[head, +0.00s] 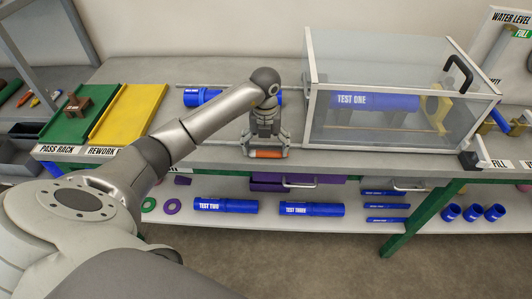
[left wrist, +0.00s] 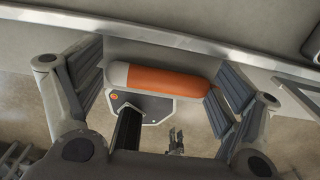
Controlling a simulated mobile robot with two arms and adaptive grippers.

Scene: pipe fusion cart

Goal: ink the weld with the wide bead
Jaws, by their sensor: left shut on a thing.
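My left gripper (head: 266,147) is shut on an orange and grey rod, which looks like a marker (head: 268,154), held crosswise near the bench's front edge. In the left wrist view the marker (left wrist: 165,80) lies between the two ribbed fingers. A blue pipe (head: 201,97) lies on the bench, partly hidden behind my left arm. A blue pipe labelled TEST ONE (head: 375,102) is inside a clear box. Pipes TEST TWO (head: 226,205) and TEST THREE (head: 312,209) lie on the lower shelf. I cannot make out any weld bead. My right gripper is not in view.
The clear box (head: 308,125) fills the bench right of my gripper. A green PASS RACK panel (head: 75,130) and yellow REWORK panel (head: 135,112) are at the left. A purple drawer (head: 320,180) is under the bench. Several short blue pieces (head: 473,212) stand on the lower shelf.

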